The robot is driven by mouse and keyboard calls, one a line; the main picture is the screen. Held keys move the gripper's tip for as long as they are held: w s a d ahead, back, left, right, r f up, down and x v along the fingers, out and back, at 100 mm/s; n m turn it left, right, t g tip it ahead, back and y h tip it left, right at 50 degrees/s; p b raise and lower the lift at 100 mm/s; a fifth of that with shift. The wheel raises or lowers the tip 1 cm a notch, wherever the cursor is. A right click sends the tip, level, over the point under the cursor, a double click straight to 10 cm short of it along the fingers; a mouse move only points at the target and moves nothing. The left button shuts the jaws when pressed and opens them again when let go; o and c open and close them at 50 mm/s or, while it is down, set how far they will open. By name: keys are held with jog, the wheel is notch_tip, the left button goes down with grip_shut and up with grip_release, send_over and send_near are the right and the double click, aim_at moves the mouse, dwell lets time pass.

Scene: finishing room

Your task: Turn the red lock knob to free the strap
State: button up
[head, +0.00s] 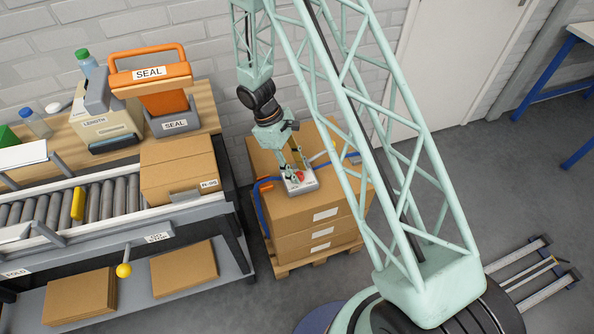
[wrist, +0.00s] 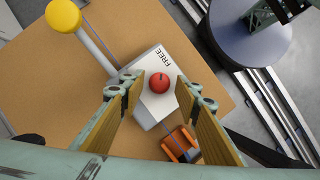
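The red lock knob (wrist: 159,82) is round, with a dark mark on top. It sits on a pale grey strapping tool (wrist: 150,108) marked FREE. In the head view the tool (head: 304,186) lies on the stacked cartons. My gripper (wrist: 160,79) is open, with a finger on each side of the knob and a visible gap to both. In the head view my gripper (head: 296,163) is over the tool and partly hides it. The blue strap (head: 259,203) runs over the left side of the top carton. The part under the tool is hidden.
A lever with a yellow ball (wrist: 63,15) extends from the tool. An orange piece (wrist: 180,145) lies beside the tool's near end. The cartons (head: 307,238) stand on a pallet. A roller conveyor (head: 98,200) and an orange SEAL device (head: 160,98) are to the left.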

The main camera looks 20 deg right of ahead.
jog(key=shift+r, duration=0.1)
jog(key=v, duration=1.1)
jog(key=shift+a+r, duration=0.2)
jog(key=shift+r, duration=0.1)
jog(key=shift+w, duration=0.1)
dwell(0.3)
jog(key=s+d+r+m+t+y, duration=0.15)
jog(key=s+r, duration=0.25)
jog(key=r, duration=0.7)
jog(key=s+d+r+m+t, duration=0.15)
jog(key=s+r, duration=0.35)
jog(key=r, duration=0.5)
jog(key=s+d+r+m, duration=0.15)
jog(key=s+r, duration=0.25)
jog(key=r, duration=0.7)
jog(key=s+r+m+t, duration=0.1)
jog(key=s+r, duration=0.3)
jog(key=s, duration=0.4)
jog(key=s+r+m+t+y, duration=0.1)
jog(key=s+r, duration=0.3)
jog(key=s, duration=0.5)
jog(key=s+r+m+t, duration=0.2)
jog(key=s+r+m, duration=0.1)
jog(key=s, duration=0.5)
jog(key=shift+s+a+r+y, duration=0.25)
jog(key=shift+s+r+y, duration=0.1)
jog(key=shift+r, duration=0.25)
